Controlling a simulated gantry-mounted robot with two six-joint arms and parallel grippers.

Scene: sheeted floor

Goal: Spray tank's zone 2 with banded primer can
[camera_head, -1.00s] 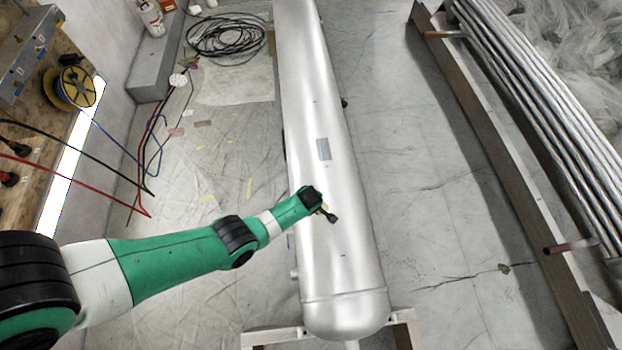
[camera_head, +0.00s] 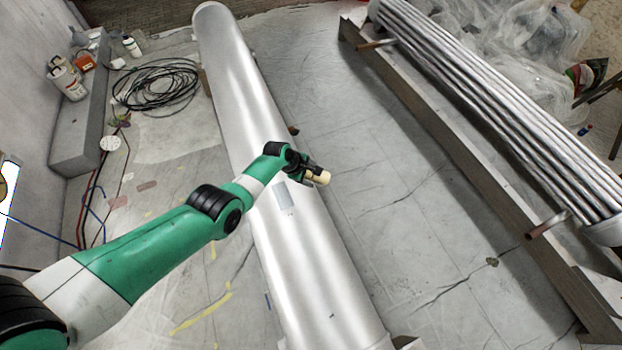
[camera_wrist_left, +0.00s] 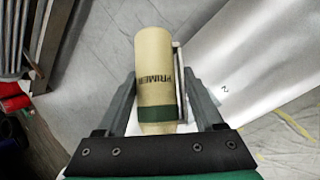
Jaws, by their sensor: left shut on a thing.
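The silver tank (camera_head: 238,95) lies lengthwise through the middle of the head view, with a small grey plate (camera_head: 284,197) on its side. My left gripper (camera_head: 312,172) is above the tank's right side, near that plate. It is shut on the primer can (camera_head: 322,178), a cream cylinder. In the left wrist view the can (camera_wrist_left: 155,65) reads "PRIMER" and has a dark green band, between the two fingers. The tank (camera_wrist_left: 235,45) also shows there at right, with a small "2" mark (camera_wrist_left: 224,88) beside the can. The nozzle cannot be made out. My right gripper is out of view.
A rack of silver pipes (camera_head: 490,105) stands at right behind a long beam (camera_head: 450,165). A coiled black cable (camera_head: 160,85) lies on the floor at back left. Containers (camera_head: 68,78) stand on a grey ledge at left.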

